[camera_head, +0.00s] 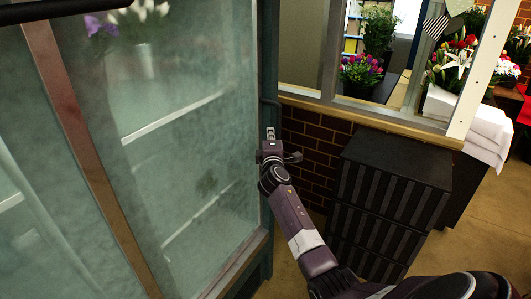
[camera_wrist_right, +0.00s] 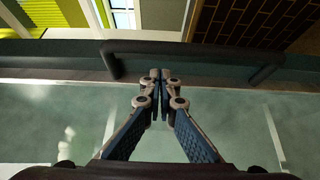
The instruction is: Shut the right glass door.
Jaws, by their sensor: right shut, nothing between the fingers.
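The right glass door (camera_head: 185,120) fills much of the left of the head view, with a misted pane and a dark green frame. I cannot tell how far it stands from shut. Its dark bar handle (camera_wrist_right: 200,48) runs across the wrist view, with bent ends at both sides. My right gripper (camera_head: 270,134) is at the door's outer edge, beside the frame. In the wrist view its fingers (camera_wrist_right: 160,76) are together and empty, with their tips just short of the bar in the picture. Contact with the door is unclear. My left gripper is out of view.
Flowers (camera_head: 147,12) and pale shelf edges show behind the glass. A black ribbed cabinet (camera_head: 385,205) stands right of my right arm, before a brick wall (camera_head: 308,150). Potted flowers (camera_head: 362,75) stand beyond the window frame. Some floor is bare at far right.

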